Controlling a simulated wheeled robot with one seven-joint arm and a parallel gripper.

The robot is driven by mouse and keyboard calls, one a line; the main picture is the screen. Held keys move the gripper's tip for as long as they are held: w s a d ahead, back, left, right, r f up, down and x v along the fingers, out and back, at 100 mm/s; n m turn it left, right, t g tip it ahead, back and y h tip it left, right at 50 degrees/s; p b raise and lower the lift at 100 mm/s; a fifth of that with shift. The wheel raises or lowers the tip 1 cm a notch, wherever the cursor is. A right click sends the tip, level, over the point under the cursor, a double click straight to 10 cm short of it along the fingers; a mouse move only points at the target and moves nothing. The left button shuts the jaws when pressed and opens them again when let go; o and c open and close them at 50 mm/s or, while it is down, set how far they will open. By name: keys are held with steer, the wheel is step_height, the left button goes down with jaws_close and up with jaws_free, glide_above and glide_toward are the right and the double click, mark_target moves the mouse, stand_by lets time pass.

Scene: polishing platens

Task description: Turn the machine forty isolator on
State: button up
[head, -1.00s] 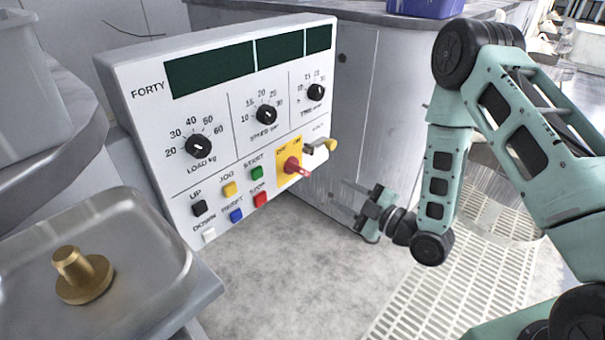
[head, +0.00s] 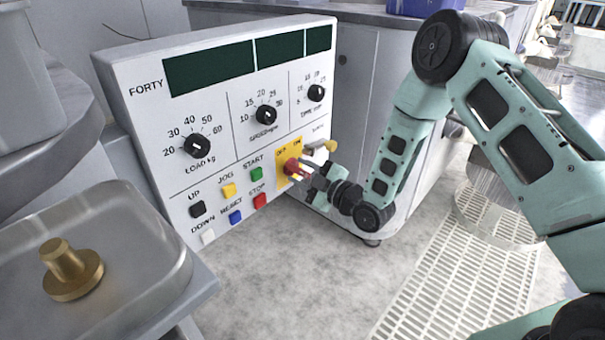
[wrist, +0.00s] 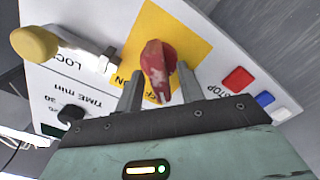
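The machine forty panel (head: 225,130) is a white box labelled FORTY. Its isolator is a red rotary handle (head: 291,166) on a yellow plate (head: 283,157) marked OFF and ON; the handle also shows in the wrist view (wrist: 157,68). Its long axis runs toward the OFF label, which it partly covers in the wrist view. My gripper (head: 306,172) is at the handle. In the wrist view, my gripper's (wrist: 160,88) two fingers stand apart on either side of the handle, with a gap on the left side; contact on the right is unclear.
A metal lever with a yellow knob (head: 330,146) sticks out by the LOCK label, close beside the isolator; the knob also shows in the wrist view (wrist: 35,43). A red STOP button (head: 260,200) is below left. A tray (head: 150,215) holding a brass piece (head: 72,270) stands at left.

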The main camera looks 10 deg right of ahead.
jaws_close()
steer(key=shift+d+m, duration=0.1)
steer(key=shift+m, duration=0.2)
steer(key=m, duration=0.3)
steer(key=shift+m, duration=0.4)
steer(key=m+p, duration=0.1)
steer(key=m, duration=0.3)
steer(key=shift+w+d+m, duration=0.1)
steer(key=shift+d+m, duration=0.05)
steer(key=shift+m, duration=0.15)
steer(key=m, duration=0.4)
steer(key=shift+d+p, duration=0.1)
steer(key=shift+p, duration=0.3)
steer(key=shift+w+f+m+p, duration=0.1)
steer(key=shift+m+p, duration=0.2)
steer(key=shift+m, duration=2.1)
